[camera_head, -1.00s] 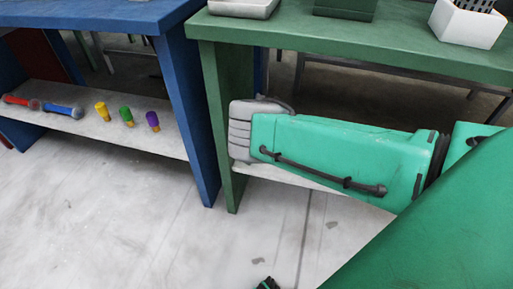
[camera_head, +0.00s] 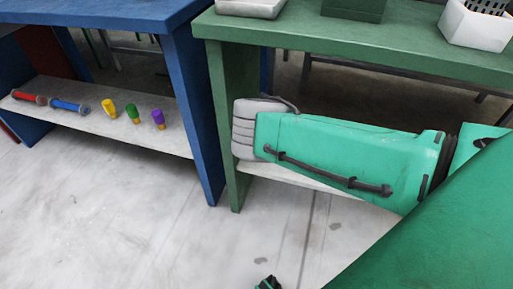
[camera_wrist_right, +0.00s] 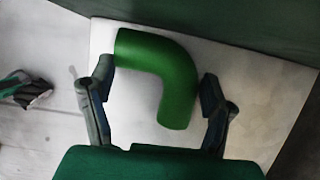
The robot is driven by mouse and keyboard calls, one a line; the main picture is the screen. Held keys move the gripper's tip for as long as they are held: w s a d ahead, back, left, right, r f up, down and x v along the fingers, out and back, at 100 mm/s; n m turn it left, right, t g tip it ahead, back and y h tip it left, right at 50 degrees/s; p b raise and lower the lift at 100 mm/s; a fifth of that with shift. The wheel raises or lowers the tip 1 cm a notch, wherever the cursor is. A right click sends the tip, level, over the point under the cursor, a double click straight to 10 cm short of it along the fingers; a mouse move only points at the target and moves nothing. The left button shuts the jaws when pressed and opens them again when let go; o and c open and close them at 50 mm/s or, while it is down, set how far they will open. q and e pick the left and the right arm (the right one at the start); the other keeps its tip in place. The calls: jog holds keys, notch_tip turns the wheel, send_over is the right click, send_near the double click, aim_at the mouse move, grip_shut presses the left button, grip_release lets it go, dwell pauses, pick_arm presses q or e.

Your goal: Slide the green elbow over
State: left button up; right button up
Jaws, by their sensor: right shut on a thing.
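In the right wrist view the green elbow (camera_wrist_right: 172,68), a bent smooth tube, lies over a pale shelf surface (camera_wrist_right: 225,60). My right gripper (camera_wrist_right: 158,88) has one finger on each side of it and is shut on it, with the left finger at the elbow's upper left end. In the head view the elbow and the right gripper are hidden behind my right arm, which reaches to the lower shelf of the green table (camera_head: 235,160).
A blue table (camera_head: 195,110) stands at left. Its lower shelf holds a red tube, a blue tube (camera_head: 68,106), and yellow, green (camera_head: 132,113) and purple (camera_head: 158,119) pieces. A white basket (camera_head: 475,28) and grey tray stand on the green table. The floor in front is clear.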

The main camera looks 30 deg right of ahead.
jog(key=shift+w+a+r, duration=0.15)
jog(key=shift+w+a, duration=0.1)
jog(key=shift+w, duration=0.05)
